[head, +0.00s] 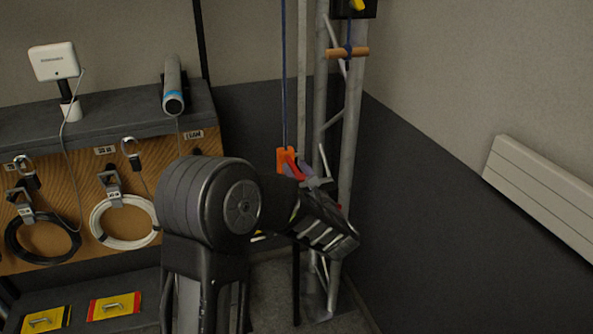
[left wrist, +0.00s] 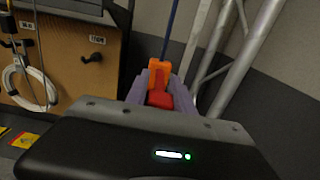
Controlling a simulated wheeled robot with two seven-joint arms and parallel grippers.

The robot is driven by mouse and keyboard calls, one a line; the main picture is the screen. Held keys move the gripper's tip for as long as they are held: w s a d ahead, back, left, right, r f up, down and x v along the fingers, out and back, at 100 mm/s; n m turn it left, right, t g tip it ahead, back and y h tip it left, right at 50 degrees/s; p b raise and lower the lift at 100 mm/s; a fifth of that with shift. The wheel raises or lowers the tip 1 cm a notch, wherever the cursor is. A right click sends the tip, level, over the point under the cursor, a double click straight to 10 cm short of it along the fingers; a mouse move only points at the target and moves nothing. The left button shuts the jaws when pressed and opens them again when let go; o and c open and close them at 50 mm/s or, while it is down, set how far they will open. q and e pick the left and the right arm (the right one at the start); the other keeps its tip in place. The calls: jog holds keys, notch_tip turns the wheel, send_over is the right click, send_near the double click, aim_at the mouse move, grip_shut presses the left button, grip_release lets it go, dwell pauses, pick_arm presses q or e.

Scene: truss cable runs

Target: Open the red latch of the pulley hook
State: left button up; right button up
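The pulley hook (head: 285,158) is an orange block hanging on a blue rope in front of the metal truss. Its red latch (head: 292,166) shows on its right side. In the left wrist view the orange hook (left wrist: 160,70) is ahead, with the red latch (left wrist: 160,99) below it. My left gripper (head: 303,172) is at the hook, its lilac fingers on either side of the red latch. The fingers are apart, but whether they press on the latch I cannot tell. Their contact faces are hidden. My right gripper is not in view.
The truss (head: 350,130) stands just behind the hook, with a wooden bar (head: 347,53) tied higher up. At left is a wooden panel (head: 75,195) with coiled cables under a grey shelf (head: 120,115). A white wall panel (head: 545,190) is at right.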

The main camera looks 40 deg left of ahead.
pick_arm(q)
grip_shut()
dwell(0.9)
